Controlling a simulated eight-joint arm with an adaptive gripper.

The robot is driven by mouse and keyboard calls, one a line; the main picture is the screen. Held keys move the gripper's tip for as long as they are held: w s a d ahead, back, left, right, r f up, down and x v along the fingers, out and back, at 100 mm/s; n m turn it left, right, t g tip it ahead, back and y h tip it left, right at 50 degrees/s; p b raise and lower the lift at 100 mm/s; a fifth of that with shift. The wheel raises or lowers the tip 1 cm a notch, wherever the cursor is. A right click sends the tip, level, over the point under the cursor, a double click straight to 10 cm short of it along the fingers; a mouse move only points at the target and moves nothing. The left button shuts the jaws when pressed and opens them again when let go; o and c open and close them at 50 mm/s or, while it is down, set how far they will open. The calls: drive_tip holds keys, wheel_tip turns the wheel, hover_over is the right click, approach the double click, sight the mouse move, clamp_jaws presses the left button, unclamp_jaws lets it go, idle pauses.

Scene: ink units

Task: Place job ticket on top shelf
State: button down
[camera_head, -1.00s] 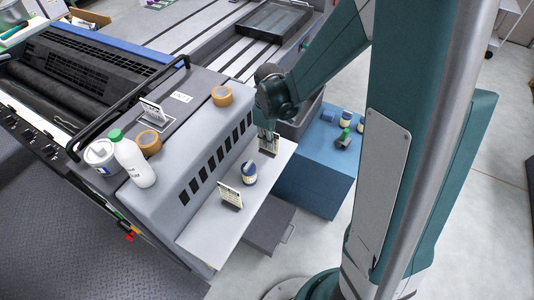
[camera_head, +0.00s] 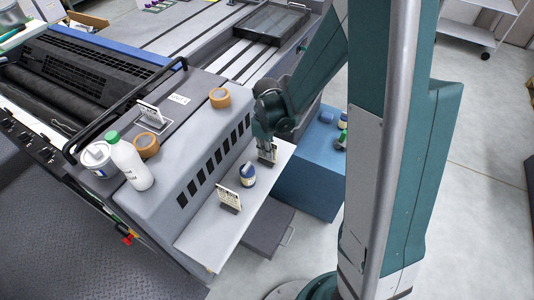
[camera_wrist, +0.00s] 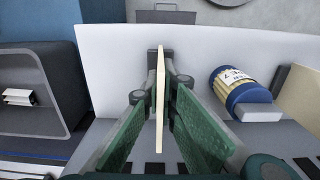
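A job ticket (camera_head: 272,155), a cream card standing upright in a dark base, is at the far end of the white lower shelf (camera_head: 212,244). My gripper (camera_head: 265,144) is down over it. In the wrist view the ticket (camera_wrist: 160,85) shows edge-on between the green finger pads of my gripper (camera_wrist: 161,105). The fingers are open, with narrow gaps to the card. A third ticket (camera_head: 149,112) stands on the grey upper surface (camera_head: 190,122), within a marked outline.
Tape rolls (camera_head: 220,98), a white bottle (camera_head: 130,163) and a tub (camera_head: 97,158) stand on the upper surface. A blue cabinet (camera_head: 310,187) is beside the shelf.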

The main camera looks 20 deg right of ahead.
drive_tip(key=shift+f, duration=0.2)
drive_tip(key=shift+f, duration=0.15)
drive_tip(key=c, duration=2.7)
unclamp_jaws()
drive_tip(key=shift+r+p, duration=0.95)
drive_tip(key=shift+r, duration=5.2)
